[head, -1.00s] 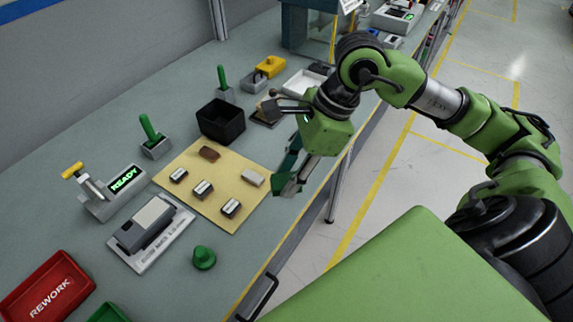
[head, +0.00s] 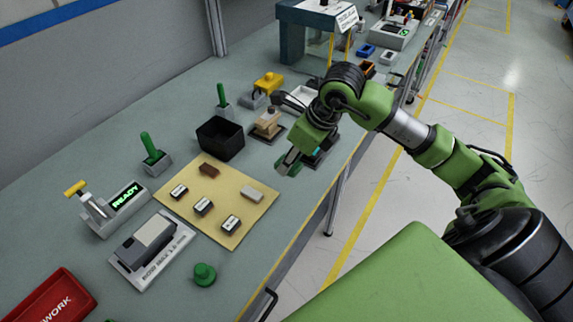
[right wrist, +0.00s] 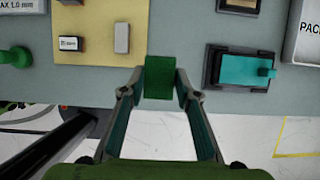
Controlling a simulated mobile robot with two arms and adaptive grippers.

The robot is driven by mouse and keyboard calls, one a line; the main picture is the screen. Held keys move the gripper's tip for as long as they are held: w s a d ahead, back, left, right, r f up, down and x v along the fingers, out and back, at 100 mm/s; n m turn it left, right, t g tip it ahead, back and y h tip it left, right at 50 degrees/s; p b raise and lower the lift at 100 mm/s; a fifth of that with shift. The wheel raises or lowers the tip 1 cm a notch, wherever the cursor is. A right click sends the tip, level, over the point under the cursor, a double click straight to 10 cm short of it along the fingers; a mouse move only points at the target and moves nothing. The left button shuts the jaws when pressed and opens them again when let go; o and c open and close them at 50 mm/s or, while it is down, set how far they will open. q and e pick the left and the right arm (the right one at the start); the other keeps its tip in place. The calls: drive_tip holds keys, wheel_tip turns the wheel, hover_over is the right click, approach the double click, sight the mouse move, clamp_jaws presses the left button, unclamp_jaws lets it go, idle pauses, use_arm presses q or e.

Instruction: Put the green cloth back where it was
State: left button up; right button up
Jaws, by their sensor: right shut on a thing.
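The green cloth (right wrist: 160,77) is a small green piece between the fingertips of my right gripper (right wrist: 158,88) in the right wrist view. In the head view the same gripper (head: 288,162) is over the front part of the bench, right of the tan mat, and the cloth (head: 294,170) shows only as a small green patch at its tip. The gripper is shut on the cloth. Whether the cloth touches the bench is unclear. My left gripper is not in view.
The tan mat (head: 232,228) holds several small blocks. A dark tray with a teal block (right wrist: 248,68) lies right of the cloth in the wrist view. A black bin (head: 220,138) and a tan-topped device (head: 267,124) stand behind. The bench's front edge is close.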

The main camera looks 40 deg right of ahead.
drive_tip(key=p, duration=0.1)
hover_over(287, 179)
wheel_tip(287, 179, down, 5)
drive_tip(key=shift+s+a+r, duration=0.1)
drive_tip(key=shift+s+r, duration=0.05)
wheel_tip(287, 179, down, 3)
drive_tip(key=shift+p, duration=0.95)
drive_tip(key=shift+f+b, duration=0.35)
drive_tip(key=o, duration=1)
drive_tip(key=shift+r, duration=0.1)
drive_tip(key=shift+r, duration=0.35)
drive_tip(key=b+v, duration=0.2)
drive_tip(key=v, duration=0.9)
drive_tip(key=shift+s+r, duration=0.1)
drive_tip(key=shift+r, duration=0.15)
